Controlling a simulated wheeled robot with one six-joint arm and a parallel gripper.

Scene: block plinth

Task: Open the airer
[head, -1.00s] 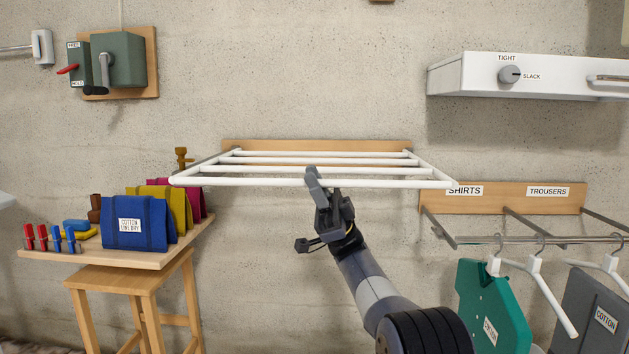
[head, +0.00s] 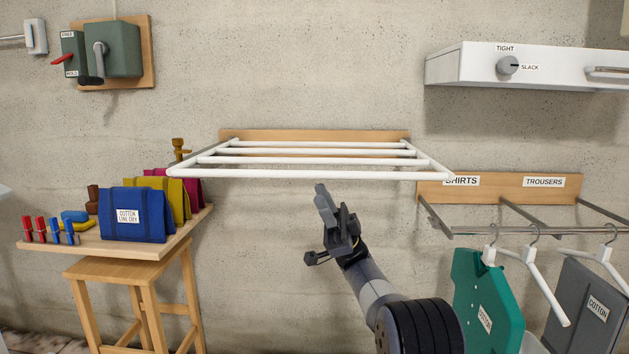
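The airer (head: 300,174) is a white frame with several rungs, mounted on a wooden wall board (head: 310,135). It stands out from the wall, roughly level, with its front bar towards me. My gripper (head: 328,200) is just below the front bar, right of its middle, and looks apart from it. I see no object in my gripper. Its fingers overlap in this view, so the gap between them is unclear.
A wooden stool-like table (head: 90,243) with folded cloths (head: 133,215) and pegs (head: 45,229) stands at left. A rail (head: 540,230) with hanging garments (head: 488,300) is at right, below a white box (head: 545,68). The wall under the airer is clear.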

